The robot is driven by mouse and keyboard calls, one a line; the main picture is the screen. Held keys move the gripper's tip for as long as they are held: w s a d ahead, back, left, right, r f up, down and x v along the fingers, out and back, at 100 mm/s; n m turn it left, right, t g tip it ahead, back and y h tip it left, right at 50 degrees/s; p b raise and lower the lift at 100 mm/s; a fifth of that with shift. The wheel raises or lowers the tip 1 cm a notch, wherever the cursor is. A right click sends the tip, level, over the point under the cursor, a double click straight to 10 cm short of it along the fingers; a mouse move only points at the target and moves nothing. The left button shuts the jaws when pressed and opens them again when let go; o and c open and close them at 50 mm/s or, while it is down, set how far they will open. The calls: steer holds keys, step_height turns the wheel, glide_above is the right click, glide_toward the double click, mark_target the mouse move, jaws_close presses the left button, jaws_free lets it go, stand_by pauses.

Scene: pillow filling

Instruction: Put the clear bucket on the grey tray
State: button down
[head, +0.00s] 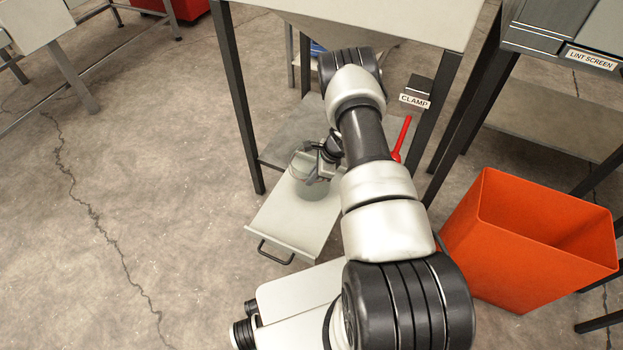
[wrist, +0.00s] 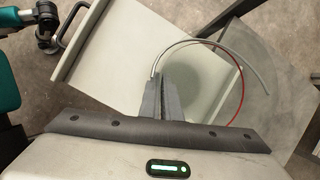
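The grey tray (head: 283,230) is a flat, pale pulled-out tray with a black handle at its near end. It also fills the upper left of the wrist view (wrist: 112,65). The clear bucket (head: 318,189) is see-through and upright over the tray's far part; I cannot tell whether its base touches. In the wrist view the bucket (wrist: 212,85) shows a thin grey hoop and a red arc. My gripper (head: 318,168) is at the bucket's top. Its fingers (wrist: 163,82) are close together at the bucket's edge, where the hoop meets them; the exact grip point is hidden.
A table-like frame (head: 238,100) with dark legs stands over the tray's far end. A red lever (head: 402,138) and a CLAMP label (head: 414,101) are right of my arm. An orange bin (head: 520,245) stands at right. The floor at left is open.

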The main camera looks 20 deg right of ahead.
steer(key=shift+f, duration=0.15)
steer(key=c, duration=2)
jaws_free()
